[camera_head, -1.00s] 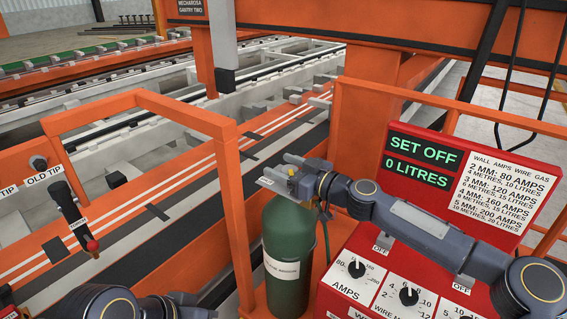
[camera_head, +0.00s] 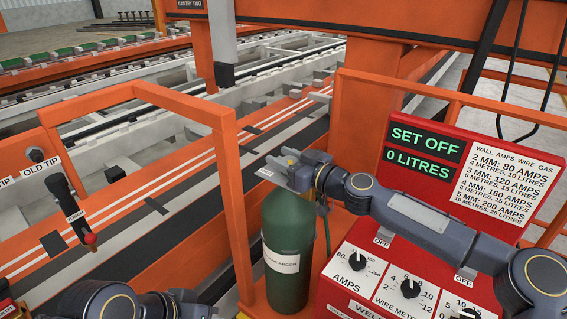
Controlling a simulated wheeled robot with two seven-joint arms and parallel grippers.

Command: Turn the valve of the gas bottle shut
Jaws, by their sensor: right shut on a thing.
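The green gas bottle (camera_head: 288,235) stands upright on an orange ledge, with a white label reading "argon" on its front. My right gripper (camera_head: 279,172) is at the top of the bottle, reaching in from the right.
A red welding set (camera_head: 345,262) with dials stands right of the bottle; its display (camera_head: 424,147) reads "SET OFF, 0 LITRES". An orange rail frame (camera_head: 232,200) stands close left of the bottle. A torch (camera_head: 70,205) hangs at the left under "OLD TIP".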

